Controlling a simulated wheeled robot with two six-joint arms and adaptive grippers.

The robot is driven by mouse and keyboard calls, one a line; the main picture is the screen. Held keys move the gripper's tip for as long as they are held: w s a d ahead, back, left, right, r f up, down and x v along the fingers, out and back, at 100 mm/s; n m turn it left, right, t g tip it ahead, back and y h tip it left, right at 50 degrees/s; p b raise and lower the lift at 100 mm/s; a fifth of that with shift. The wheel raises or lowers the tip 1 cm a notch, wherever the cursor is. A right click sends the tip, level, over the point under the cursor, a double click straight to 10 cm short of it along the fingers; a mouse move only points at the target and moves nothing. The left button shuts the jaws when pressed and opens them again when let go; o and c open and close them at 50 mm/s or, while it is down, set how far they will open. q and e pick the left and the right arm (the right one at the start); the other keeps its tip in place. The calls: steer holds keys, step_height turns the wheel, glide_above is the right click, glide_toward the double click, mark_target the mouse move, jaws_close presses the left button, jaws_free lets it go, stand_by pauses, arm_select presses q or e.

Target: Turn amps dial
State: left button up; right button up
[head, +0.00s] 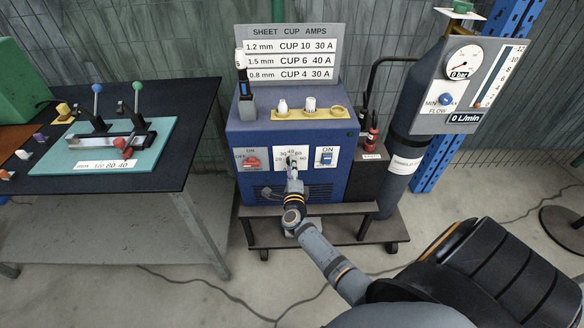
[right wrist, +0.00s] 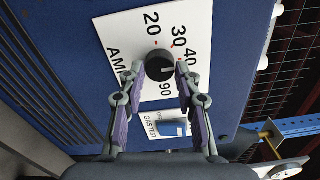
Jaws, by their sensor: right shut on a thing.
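The amps dial (right wrist: 159,65) is a round black knob on a white plate with numbers such as 20, 30 and 40, on the front of the blue welder (head: 330,205). My right gripper (right wrist: 160,73) is shut on the dial, one fingertip on each side of it. In the head view my right gripper (head: 292,172) reaches the middle plate (head: 301,155) and hides most of the dial. Which number the dial points to is too small to tell. My left gripper is not in view.
A red switch (head: 251,162) is left of the dial and a blue switch (head: 327,157) is right of it. A sign (head: 290,58) lists amps above the welder. A gas gauge panel (head: 470,85) stands right; a dark table (head: 150,170) stands left.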

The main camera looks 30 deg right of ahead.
steer(key=o, duration=1.2)
steer(key=shift+c, duration=0.2)
steer(key=v, duration=1.2)
steer(key=shift+f, duration=0.1)
